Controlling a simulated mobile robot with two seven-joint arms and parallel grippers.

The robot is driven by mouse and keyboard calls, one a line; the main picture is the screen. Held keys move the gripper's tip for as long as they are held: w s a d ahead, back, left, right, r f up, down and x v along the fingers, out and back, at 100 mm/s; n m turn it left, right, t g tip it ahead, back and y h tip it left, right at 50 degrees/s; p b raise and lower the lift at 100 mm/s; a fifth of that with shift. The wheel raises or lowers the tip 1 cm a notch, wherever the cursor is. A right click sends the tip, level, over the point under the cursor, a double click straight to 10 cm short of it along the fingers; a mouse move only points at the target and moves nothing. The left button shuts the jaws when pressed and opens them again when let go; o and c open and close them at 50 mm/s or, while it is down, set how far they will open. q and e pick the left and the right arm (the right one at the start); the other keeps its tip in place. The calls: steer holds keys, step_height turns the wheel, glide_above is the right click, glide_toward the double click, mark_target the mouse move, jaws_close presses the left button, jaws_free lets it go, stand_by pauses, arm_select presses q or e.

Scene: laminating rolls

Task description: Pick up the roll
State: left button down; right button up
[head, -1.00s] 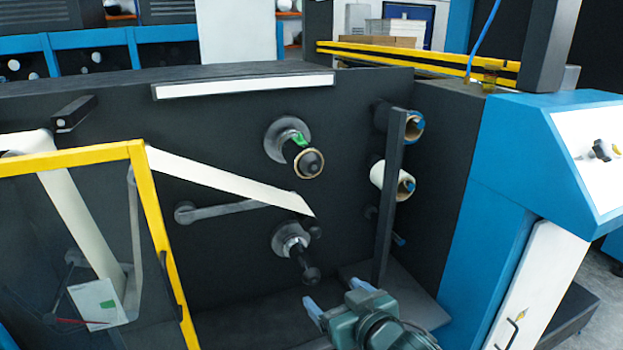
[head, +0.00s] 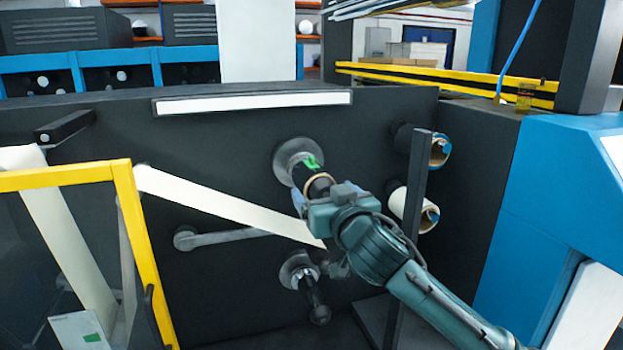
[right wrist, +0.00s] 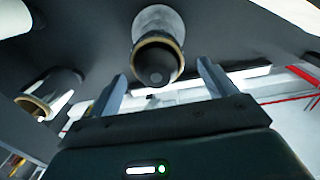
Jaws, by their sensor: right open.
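A narrow roll with a tan ring edge (head: 319,184) sits on the upper spindle of the dark machine wall, beside a green piece. My left gripper is not in view.
A dark upright post (head: 415,190) stands right of the spindle, with a white roll (head: 400,200) and a dark roll (head: 408,138) behind it. A yellow-framed guard (head: 140,230) stands at left.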

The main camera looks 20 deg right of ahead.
steer(key=w, duration=0.2)
steer(key=w+p, duration=0.1)
steer(key=w, duration=0.1)
steer(key=shift+w+r, duration=0.1)
steer(key=shift+r, duration=0.15)
steer(key=shift+w, duration=0.4)
steer(key=shift+w+f, duration=0.1)
steer(key=shift+w, duration=0.1)
steer(key=shift+c, duration=0.3)
steer(key=c, duration=1)
steer(key=shift+c, duration=0.2)
steer(key=shift+s, duration=0.15)
steer(key=s+b, duration=0.2)
steer(key=s, duration=1.5)
steer(key=shift+s+d, duration=0.35)
steer(key=shift+s, duration=0.05)
